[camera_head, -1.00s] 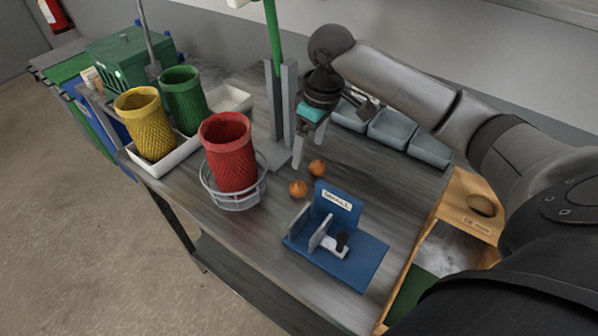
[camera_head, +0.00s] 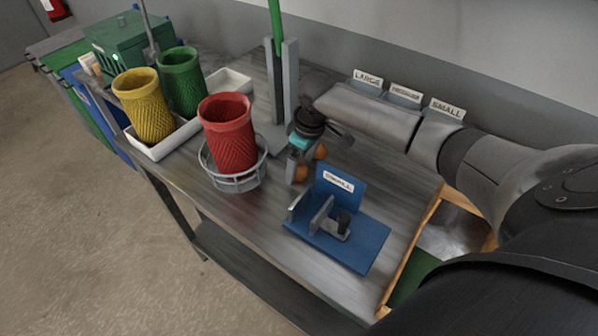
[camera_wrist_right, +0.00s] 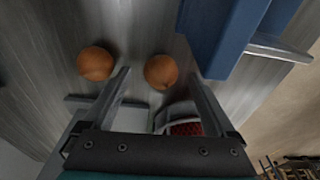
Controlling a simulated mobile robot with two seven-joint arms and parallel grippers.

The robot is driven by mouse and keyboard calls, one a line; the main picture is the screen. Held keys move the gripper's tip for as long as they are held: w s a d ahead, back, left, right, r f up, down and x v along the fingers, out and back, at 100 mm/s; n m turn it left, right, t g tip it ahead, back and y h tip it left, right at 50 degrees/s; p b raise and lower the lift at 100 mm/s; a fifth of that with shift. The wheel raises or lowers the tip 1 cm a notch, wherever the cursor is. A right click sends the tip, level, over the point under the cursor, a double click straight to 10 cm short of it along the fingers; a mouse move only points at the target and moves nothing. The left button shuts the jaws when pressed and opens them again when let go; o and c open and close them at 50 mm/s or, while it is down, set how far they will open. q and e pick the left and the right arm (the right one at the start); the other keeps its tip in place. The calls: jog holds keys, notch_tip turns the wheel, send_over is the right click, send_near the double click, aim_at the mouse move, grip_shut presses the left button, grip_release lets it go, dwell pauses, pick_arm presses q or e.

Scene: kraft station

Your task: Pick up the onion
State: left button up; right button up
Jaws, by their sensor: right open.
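Two round orange-brown onions lie on the table. The nearer onion (camera_head: 300,173) is beside my right gripper's fingers, and the farther onion (camera_head: 320,151) is just behind it, partly hidden by the gripper. My right gripper (camera_head: 291,178) points down, open and empty. In the right wrist view, the nearer onion (camera_wrist_right: 161,71) appears between the two fingertips (camera_wrist_right: 160,72), and the farther onion (camera_wrist_right: 95,63) lies outside the left finger. I cannot tell whether a finger touches an onion. My left gripper is not in view.
A blue stand (camera_head: 372,241) labelled SMALL is close in front of the onions. A red mesh cup (camera_head: 228,135) sits in a wire ring to the left. A grey post (camera_head: 290,90) stands behind. Labelled bins (camera_head: 405,93) line the back. The front table strip is clear.

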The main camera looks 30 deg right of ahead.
jog(key=shift+f, duration=0.7)
jog(key=c, duration=1.4)
